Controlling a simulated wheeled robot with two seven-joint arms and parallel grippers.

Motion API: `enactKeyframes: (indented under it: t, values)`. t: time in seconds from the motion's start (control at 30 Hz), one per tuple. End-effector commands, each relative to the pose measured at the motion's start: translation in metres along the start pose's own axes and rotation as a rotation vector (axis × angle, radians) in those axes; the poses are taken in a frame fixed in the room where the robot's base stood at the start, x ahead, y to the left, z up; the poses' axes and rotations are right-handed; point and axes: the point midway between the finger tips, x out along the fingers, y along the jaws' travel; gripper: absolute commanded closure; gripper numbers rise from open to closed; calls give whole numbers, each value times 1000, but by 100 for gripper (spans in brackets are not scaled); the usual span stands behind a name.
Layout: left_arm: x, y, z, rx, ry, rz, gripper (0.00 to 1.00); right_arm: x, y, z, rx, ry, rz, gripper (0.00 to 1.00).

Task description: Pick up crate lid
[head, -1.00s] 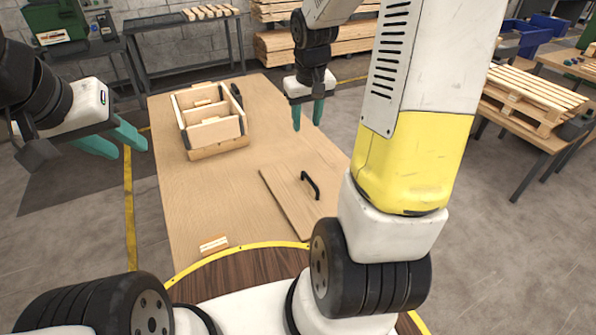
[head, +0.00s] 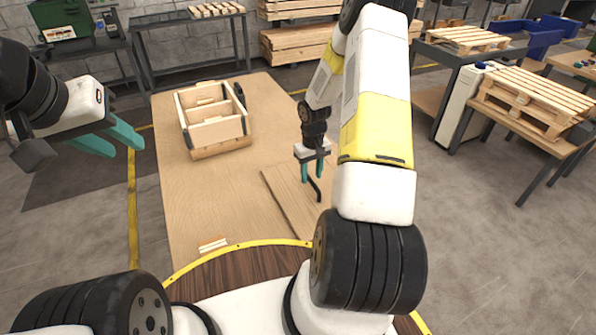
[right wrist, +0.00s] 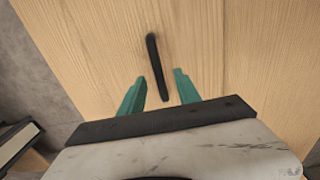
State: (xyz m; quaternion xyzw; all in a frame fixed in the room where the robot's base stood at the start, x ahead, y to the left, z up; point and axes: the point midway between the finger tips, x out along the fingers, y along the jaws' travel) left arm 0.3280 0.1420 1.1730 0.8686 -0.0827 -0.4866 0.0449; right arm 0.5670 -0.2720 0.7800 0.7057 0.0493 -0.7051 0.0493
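The crate lid (head: 284,196) is a flat wooden board lying on the wooden table, with a black bar handle (head: 316,190). In the right wrist view the black handle (right wrist: 157,68) runs between and beyond the two teal fingertips, touching neither. My right gripper (head: 312,174) is open, just above the lid at the handle; part of the lid is hidden behind my right arm. The right gripper also shows in the wrist view (right wrist: 160,88). My left gripper (head: 116,142) is open and empty, off the table's left side.
An open wooden crate (head: 212,134) with inner dividers stands at the back of the table (head: 185,215). A small labelled wooden block (head: 213,244) lies at the near edge. A wooden pallet (head: 530,100) rests on a bench at right.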

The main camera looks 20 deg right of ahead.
Motion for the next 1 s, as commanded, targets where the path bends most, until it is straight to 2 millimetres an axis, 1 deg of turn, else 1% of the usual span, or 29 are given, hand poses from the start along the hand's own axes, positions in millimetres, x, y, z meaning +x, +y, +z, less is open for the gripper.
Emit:
enactKeyframes:
  t: [0.1,0.23,0.33,0.53,0.57,0.7,0.77,1.0]
  values:
    - [0,0,0,0,0,0,65,20,2,2,0,-4,-1,61]
    - [0,0,0,0,0,0,65,37,2,2,-1,-3,0,61]
    - [0,0,0,0,0,0,65,43,2,1,1,-1,-1,61]
    - [0,0,0,0,0,0,65,43,2,1,1,0,0,61]
    - [0,0,0,0,0,0,65,43,2,1,1,0,0,63]
    - [0,0,0,0,0,0,65,43,2,1,1,-1,0,90]
    - [0,0,0,0,0,0,65,43,2,1,1,-1,0,100]
    - [0,0,0,0,0,0,65,43,2,1,0,-1,0,100]
